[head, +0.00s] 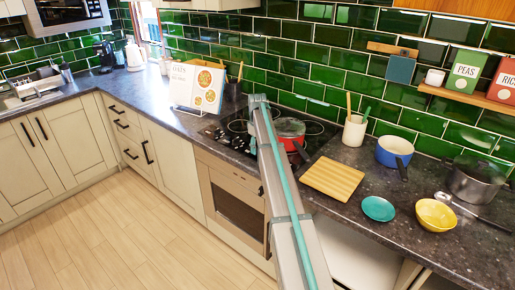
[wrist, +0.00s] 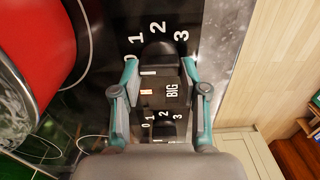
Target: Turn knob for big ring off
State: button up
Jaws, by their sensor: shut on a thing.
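In the wrist view, a dark round knob (wrist: 157,50) sits on the black hob panel, with white marks 0, 1, 2 and 3 around it. My gripper (wrist: 160,70) is shut on this knob, one fingertip on each side. The fingers and the knob's own body hide part of its pointer, so I cannot tell its exact setting. A second knob (wrist: 166,130) with its own 0 to 3 marks lies below, partly between the finger links.
A red pan (head: 289,132) stands on the hob close to my arm; its red side (wrist: 52,45) fills the left of the wrist view. A wooden board (head: 333,179), blue pot (head: 394,152) and yellow bowl (head: 436,215) stand on the counter at right. An open cookbook (head: 198,87) stands left.

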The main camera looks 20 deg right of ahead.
dwell(0.3)
jog(key=o, duration=1.1)
jog(key=shift+o, duration=0.2)
jog(key=shift+r, duration=0.1)
notch_tip(320, 180, up, 12)
